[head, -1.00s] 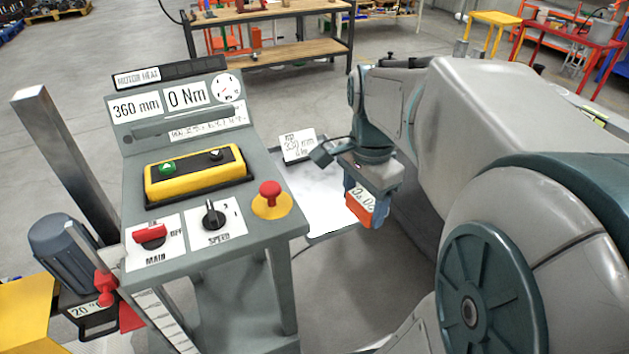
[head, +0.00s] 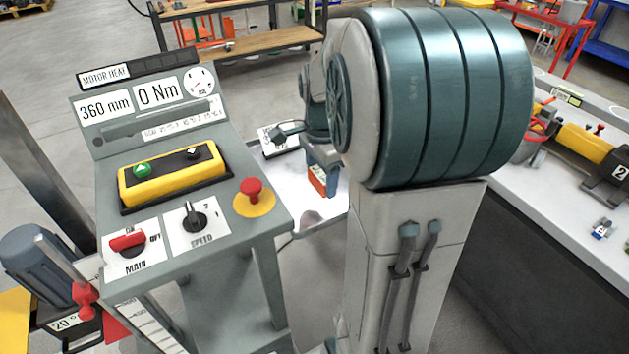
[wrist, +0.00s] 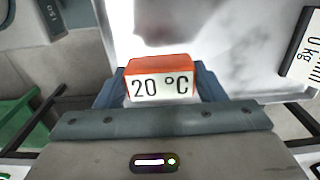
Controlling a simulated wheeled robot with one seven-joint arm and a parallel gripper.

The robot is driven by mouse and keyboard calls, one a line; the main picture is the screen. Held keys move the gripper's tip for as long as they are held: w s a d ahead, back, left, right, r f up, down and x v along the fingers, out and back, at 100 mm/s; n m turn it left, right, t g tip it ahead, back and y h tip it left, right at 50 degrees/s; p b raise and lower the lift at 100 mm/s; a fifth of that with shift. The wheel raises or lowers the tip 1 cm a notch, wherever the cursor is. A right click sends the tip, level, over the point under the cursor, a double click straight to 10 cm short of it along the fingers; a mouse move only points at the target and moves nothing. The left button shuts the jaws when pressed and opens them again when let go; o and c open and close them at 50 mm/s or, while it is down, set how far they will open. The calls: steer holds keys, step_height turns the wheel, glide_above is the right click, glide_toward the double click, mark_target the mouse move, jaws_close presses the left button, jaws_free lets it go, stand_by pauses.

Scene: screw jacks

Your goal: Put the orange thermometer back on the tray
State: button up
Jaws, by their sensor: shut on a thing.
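The orange thermometer, a small block with a white "20 °C" face, is in my gripper (wrist: 160,92). My gripper is shut on the thermometer (wrist: 160,64), with a blue finger on each side. In the head view, my gripper (head: 319,166) hangs right of the control console, and the thermometer (head: 317,183) shows between its fingers. It is over or near a pale, glossy plate (head: 329,210); the exact height gap cannot be told. The same plate (wrist: 225,55) fills much of the wrist view. I cannot make out for certain which surface is the tray.
The grey control console (head: 240,230) stands close on the left. A white-topped bench (head: 530,180) with several tools runs along the right. My arm hides much of the middle.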

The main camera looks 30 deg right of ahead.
mark_target(321, 189)
steer(key=shift+f, duration=2.05)
steer(key=shift+f+b, duration=0.2)
steer(key=shift+b, duration=0.1)
steer(key=o, duration=1.2)
steer(key=shift+r, duration=0.15)
step_height(321, 189, up, 12)
steer(key=shift+r+p, duration=0.1)
steer(key=shift+p, duration=0.6)
